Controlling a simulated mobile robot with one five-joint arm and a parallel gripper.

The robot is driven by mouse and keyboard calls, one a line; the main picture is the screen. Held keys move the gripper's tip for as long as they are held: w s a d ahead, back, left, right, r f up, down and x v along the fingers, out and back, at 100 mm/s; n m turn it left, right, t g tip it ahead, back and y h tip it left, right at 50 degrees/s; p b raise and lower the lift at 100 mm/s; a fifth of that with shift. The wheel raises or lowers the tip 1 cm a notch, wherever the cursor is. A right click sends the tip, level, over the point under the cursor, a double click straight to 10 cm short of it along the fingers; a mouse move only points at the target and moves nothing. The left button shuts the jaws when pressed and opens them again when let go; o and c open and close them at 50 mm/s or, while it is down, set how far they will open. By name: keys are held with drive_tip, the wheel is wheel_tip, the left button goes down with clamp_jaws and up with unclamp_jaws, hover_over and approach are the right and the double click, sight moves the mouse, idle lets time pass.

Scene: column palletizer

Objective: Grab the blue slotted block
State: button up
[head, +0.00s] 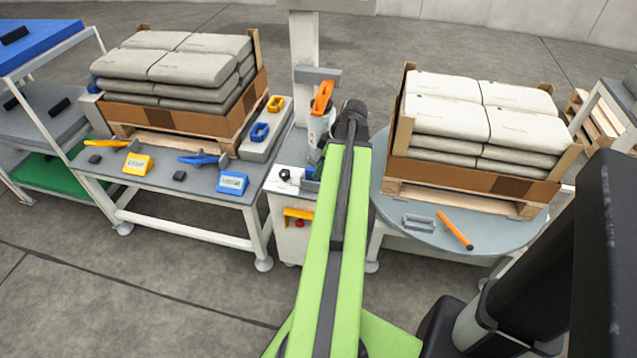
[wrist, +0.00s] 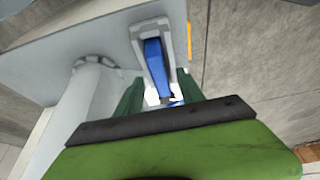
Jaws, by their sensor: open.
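The blue slotted block (head: 260,132) lies on a raised grey ledge at the right end of the left table in the head view, beside an orange slotted block (head: 275,104). I cannot make it out for sure in the wrist view. My gripper (wrist: 158,88) is open, with its dark green fingers apart. A long blue piece (wrist: 155,65) in a pale grey frame (wrist: 138,40) shows ahead and between the fingers; I see no contact. In the head view my arm hides most of the gripper, above the white cabinet and right of the block.
The white cabinet (head: 292,188) stands between the left table (head: 200,205) and the round table (head: 440,238). A white post (head: 304,45) rises behind it. Stacked sacks on pallets fill both tables' backs. A grey slotted block (head: 419,222) and orange stick (head: 455,229) lie on the round table.

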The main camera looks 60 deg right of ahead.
sight(315, 168)
drive_tip(key=shift+b+x, duration=0.35)
drive_tip(key=shift+x, duration=0.7)
drive_tip(key=shift+s+r, duration=0.1)
clamp_jaws()
drive_tip(key=shift+r, duration=0.1)
drive_tip(key=r+p, duration=0.1)
drive_tip(key=p, duration=0.1)
drive_tip(key=r+p, duration=0.1)
drive_tip(key=r, duration=0.1)
drive_tip(key=r+p, duration=0.2)
drive_tip(key=shift+s+d+r+p, duration=0.1)
drive_tip(key=shift+s+d+p, duration=0.25)
drive_tip(key=s+d+r+p, duration=0.5)
drive_tip(key=s+d, duration=0.1)
drive_tip(key=s, duration=0.2)
drive_tip(key=shift+d+r+p, duration=0.3)
drive_tip(key=shift+d, duration=0.1)
